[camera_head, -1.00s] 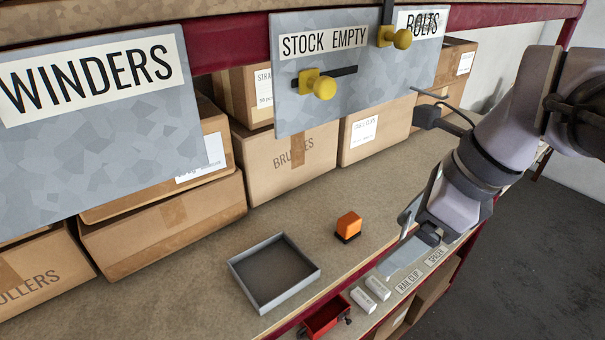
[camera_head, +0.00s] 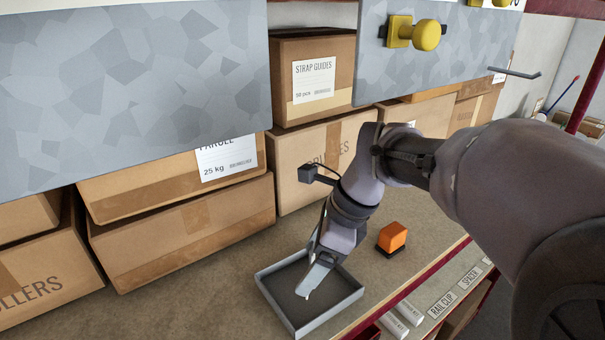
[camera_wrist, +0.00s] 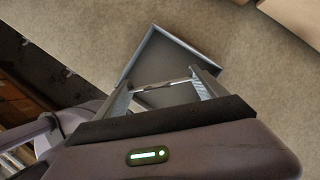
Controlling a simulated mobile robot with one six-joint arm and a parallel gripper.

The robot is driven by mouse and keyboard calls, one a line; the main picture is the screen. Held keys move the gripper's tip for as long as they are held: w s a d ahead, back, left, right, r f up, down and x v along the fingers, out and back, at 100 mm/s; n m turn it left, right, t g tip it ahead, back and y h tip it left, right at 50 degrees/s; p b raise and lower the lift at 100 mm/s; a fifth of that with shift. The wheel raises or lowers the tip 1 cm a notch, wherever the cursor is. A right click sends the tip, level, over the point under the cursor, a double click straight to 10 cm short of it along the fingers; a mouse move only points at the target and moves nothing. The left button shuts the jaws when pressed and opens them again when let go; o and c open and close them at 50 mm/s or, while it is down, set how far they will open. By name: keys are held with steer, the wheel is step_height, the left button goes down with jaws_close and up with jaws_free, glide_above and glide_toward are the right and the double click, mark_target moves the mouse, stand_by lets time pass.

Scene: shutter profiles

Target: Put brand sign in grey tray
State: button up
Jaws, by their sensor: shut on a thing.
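The grey tray (camera_head: 330,314) is a shallow open box on the brown shelf board, below my gripper. It also shows in the wrist view (camera_wrist: 188,46), beyond the fingers. My gripper (camera_head: 311,288) points down over the tray. In the wrist view its two fingers (camera_wrist: 164,85) are apart and shut on a thin light strip (camera_wrist: 165,84), seen nearly edge-on, which I take for the brand sign. Its face and any lettering are hidden. In the head view the fingers mostly cover it. I cannot tell whether it touches the tray floor.
An orange block on a dark base (camera_head: 392,238) stands right of the tray. Cardboard boxes (camera_head: 180,232) line the back. Grey hanging panels (camera_head: 130,90) and a yellow knob (camera_head: 426,35) are above. The shelf's red front edge (camera_head: 425,281) runs close by.

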steer(key=f, duration=0.2)
steer(key=w+f, duration=0.1)
steer(key=shift+w+a+f, duration=0.1)
steer(key=shift+a+f, duration=0.1)
steer(key=shift+f, duration=0.15)
